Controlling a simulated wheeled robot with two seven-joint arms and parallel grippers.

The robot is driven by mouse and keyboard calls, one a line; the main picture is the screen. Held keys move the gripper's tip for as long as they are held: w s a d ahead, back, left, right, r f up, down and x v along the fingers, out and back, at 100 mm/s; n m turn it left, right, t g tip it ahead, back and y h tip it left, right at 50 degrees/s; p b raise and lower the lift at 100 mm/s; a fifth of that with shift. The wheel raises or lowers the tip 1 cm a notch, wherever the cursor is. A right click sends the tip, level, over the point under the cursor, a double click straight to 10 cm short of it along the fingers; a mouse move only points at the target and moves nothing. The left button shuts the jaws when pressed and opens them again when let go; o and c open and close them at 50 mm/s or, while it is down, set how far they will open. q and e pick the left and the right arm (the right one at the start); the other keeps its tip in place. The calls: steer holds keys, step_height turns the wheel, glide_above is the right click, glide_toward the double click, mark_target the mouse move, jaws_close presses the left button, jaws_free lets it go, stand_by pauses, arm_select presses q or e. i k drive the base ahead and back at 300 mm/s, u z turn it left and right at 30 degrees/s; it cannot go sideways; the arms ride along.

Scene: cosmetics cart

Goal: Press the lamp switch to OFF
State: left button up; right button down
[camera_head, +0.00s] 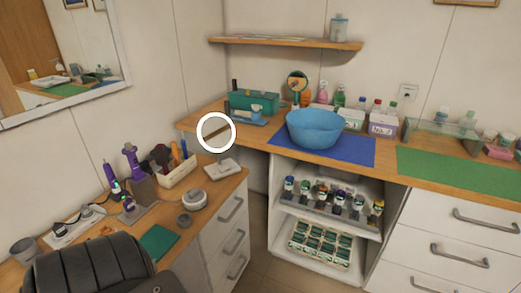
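The lamp has a round white glowing ring (200,121) that stands at the inner corner of the left counter. A white base (222,170) lies below the ring on the counter top. The ring looks lit. A lamp switch is too small to make out in this view. Neither of my grippers is in the picture.
A black padded chair back (95,268) fills the lower left in front of the left counter (215,193). A blue bowl (314,128) stands on the back counter.

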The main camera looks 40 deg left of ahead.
mark_target(227, 167)
steer(key=i, duration=0.65)
steer(key=u, duration=3.1)
